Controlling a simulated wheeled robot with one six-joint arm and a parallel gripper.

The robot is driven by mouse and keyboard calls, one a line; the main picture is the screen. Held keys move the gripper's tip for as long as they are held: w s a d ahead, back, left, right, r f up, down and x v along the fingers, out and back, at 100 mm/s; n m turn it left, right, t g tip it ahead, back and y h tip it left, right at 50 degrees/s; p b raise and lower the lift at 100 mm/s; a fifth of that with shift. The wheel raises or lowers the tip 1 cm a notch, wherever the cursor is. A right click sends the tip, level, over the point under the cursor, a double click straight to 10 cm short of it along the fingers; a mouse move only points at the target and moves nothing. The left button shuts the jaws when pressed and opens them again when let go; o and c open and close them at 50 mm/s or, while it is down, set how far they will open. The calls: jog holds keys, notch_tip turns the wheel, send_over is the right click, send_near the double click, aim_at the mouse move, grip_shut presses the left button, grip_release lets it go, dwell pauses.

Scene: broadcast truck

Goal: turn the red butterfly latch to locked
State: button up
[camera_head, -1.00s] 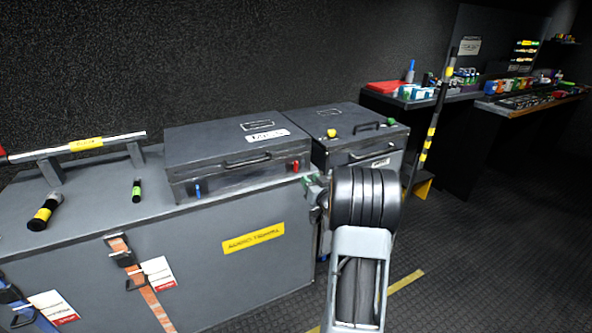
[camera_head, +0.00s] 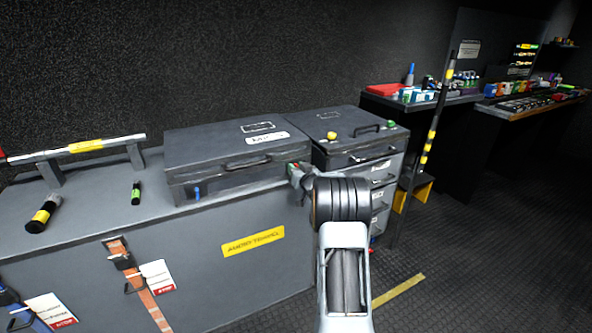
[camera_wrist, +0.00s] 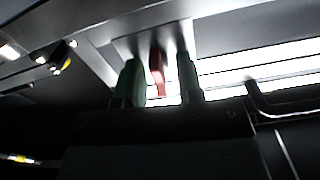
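The red butterfly latch (camera_wrist: 157,70) sits on the front of the dark grey case (camera_head: 228,179), near its right end. In the wrist view it is upright between the two green fingertips of my gripper (camera_wrist: 160,80), with a visible gap on each side. My gripper is open around the latch, not clamped on it. In the head view my gripper (camera_head: 298,176) is at the case's right front corner and hides most of the latch. A blue latch (camera_head: 197,192) is on the left of the same front.
The case stands on a large grey trunk (camera_head: 200,260) with a yellow label. A drawer unit (camera_head: 383,170) with yellow and green knobs on top is just right of it. The case handle (camera_head: 246,164) sticks out nearby. Open floor (camera_head: 500,220) lies to the right.

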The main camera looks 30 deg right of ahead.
grip_shut()
jog(key=shift+m+p, duration=0.3)
jog(key=shift+p, duration=0.1)
jog(key=m+p, duration=0.2)
jog(key=m, duration=0.1)
jog(key=shift+d+r, duration=0.1)
jog(key=shift+r, duration=0.05)
jog(key=m+p, duration=0.3)
jog(key=m, duration=0.1)
jog(key=shift+m, duration=0.3)
jog(key=m+p, duration=0.1)
jog(key=m, duration=0.1)
jog(key=m+p, duration=0.1)
jog(key=m, duration=0.1)
jog(key=shift+d+f, duration=0.15)
jog(key=shift+f, duration=0.05)
jog(key=shift+f+m+p, duration=0.2)
jog(key=shift+m+p, duration=0.6)
jog(key=shift+m, duration=1.4)
